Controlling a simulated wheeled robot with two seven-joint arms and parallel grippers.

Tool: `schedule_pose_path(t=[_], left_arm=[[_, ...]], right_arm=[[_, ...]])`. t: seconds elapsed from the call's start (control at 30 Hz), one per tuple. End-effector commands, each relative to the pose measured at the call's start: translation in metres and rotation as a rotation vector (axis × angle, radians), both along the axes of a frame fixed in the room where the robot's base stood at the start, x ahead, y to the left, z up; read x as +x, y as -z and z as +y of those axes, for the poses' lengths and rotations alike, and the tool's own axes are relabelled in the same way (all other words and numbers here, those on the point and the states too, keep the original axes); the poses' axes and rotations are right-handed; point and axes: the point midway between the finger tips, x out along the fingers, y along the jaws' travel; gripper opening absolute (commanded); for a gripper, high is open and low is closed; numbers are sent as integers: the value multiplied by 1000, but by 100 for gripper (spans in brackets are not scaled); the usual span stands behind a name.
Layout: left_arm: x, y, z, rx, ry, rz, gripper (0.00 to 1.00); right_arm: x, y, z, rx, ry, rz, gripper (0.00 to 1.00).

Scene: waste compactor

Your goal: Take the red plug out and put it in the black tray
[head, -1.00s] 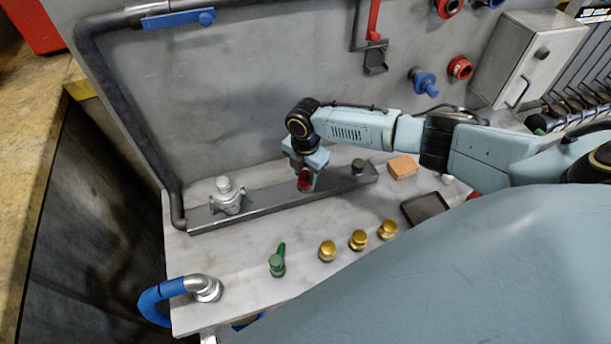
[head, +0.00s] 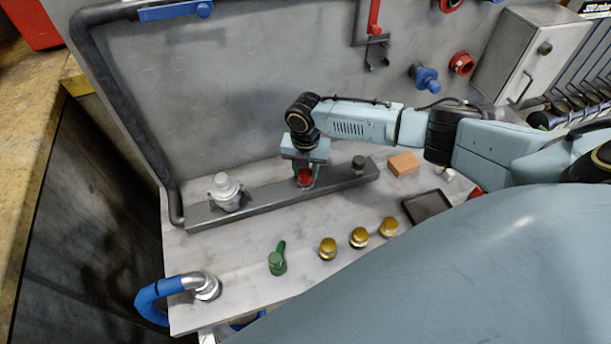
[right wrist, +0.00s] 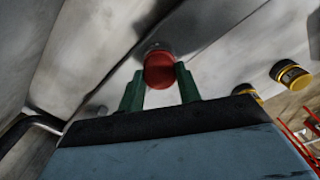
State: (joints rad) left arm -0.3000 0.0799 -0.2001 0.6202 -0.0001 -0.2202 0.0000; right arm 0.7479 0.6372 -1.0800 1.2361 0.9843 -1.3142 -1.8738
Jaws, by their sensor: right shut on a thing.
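The red plug (head: 305,177) is at the grey rail on the bench, between the grey-white fitting and a dark knob. It also shows in the right wrist view (right wrist: 159,70), between two green fingers. My right gripper (head: 306,172) points down over the rail and is shut on the red plug. I cannot tell whether the plug is still seated in the rail. The black tray (head: 427,207) lies on the bench to the right and in front of the gripper, and looks empty. My left gripper is not in view.
The grey rail (head: 270,198) carries the grey-white fitting (head: 227,192) and the dark knob (head: 358,163). An orange block (head: 404,164) lies behind the tray. Several yellow knobs (head: 358,239), a green handle (head: 277,260) and a blue-handled pipe (head: 160,300) stand along the front.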

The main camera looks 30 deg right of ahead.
Motion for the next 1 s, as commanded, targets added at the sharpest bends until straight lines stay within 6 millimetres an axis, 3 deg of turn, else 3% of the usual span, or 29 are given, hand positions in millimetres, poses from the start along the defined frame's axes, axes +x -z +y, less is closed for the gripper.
schedule_pose_path(t=[0.23,0.57,1.0], left_arm=[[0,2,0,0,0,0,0],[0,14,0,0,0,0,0],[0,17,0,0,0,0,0]], right_arm=[[1,0,0,-1,-47,-1,7],[0,0,-1,-2,-421,-1,7],[1,0,-1,-1,-516,-2,7]])
